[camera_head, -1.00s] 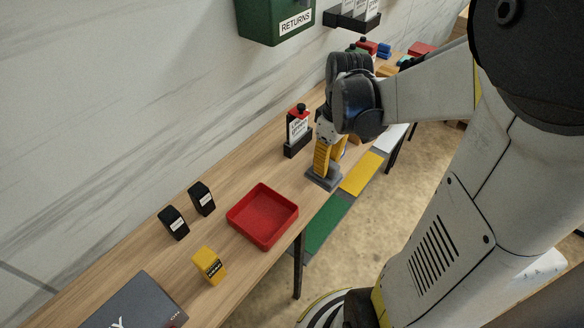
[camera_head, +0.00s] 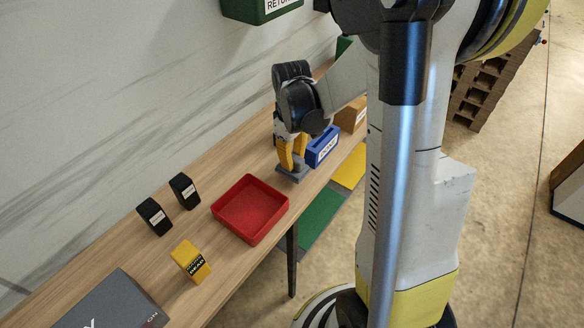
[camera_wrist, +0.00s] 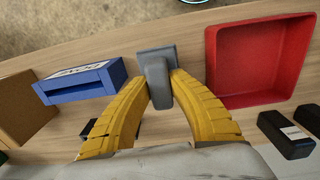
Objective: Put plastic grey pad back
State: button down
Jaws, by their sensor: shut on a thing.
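The grey pad (camera_head: 292,174) has a flat base and an upright handle. It is on or just above the wooden table, right of the red tray and close to the front edge. In the wrist view the pad (camera_wrist: 148,54) is between the yellow fingertips. My gripper (camera_head: 291,157) is shut on the pad's handle from above. The wrist view shows my gripper (camera_wrist: 160,84) with a finger on each side of the handle. I cannot tell whether the base touches the table.
The empty red tray (camera_head: 222,212) is close beside the pad. A blue slotted box (camera_head: 322,147) stands on its other side, with a brown box (camera_head: 352,115) beyond. Two black blocks (camera_head: 155,216), a yellow block (camera_head: 190,261) and a dark grey box (camera_head: 108,303) are further left.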

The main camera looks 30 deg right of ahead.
notch_tip(320, 180, down, 4)
jog(key=shift+r+b, duration=0.1)
jog(key=shift+b, duration=0.5)
jog(key=shift+r, duration=0.15)
jog(key=c, duration=1.3)
grip_release()
